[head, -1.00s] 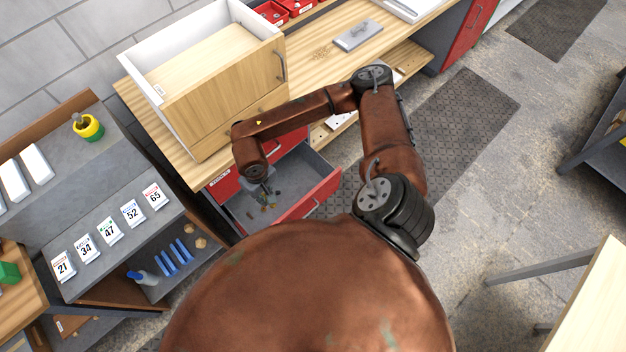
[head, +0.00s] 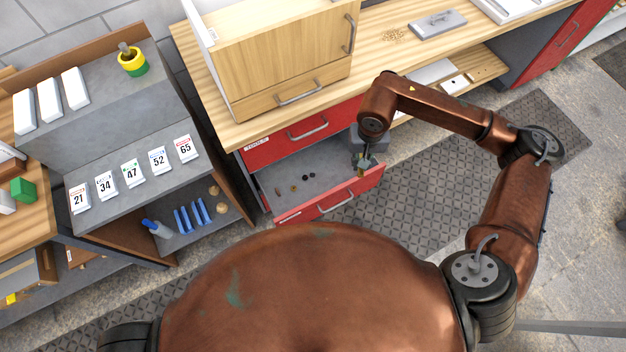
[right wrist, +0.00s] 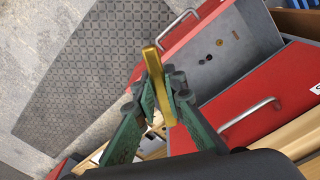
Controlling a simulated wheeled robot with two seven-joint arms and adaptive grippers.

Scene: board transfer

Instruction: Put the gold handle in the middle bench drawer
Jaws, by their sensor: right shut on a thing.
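The gold handle (right wrist: 156,78) is held between the fingers of my right gripper (right wrist: 162,92) in the right wrist view. In the head view my right gripper (head: 365,160) points down at the right end of the open red bench drawer (head: 320,197), with a small gold bit (head: 361,171) at its tips. The open drawer also shows in the right wrist view (right wrist: 228,38), just beyond the handle. I cannot tell whether the handle is over the drawer's inside or its side edge. My left gripper is not in view.
Several small dark and brassy parts (head: 307,176) lie in the open drawer. A closed red drawer (head: 303,132) is above it. A wooden cabinet (head: 285,50) stands on the bench. A grey shelf with number cards (head: 133,172) is at left. Floor is clear at right.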

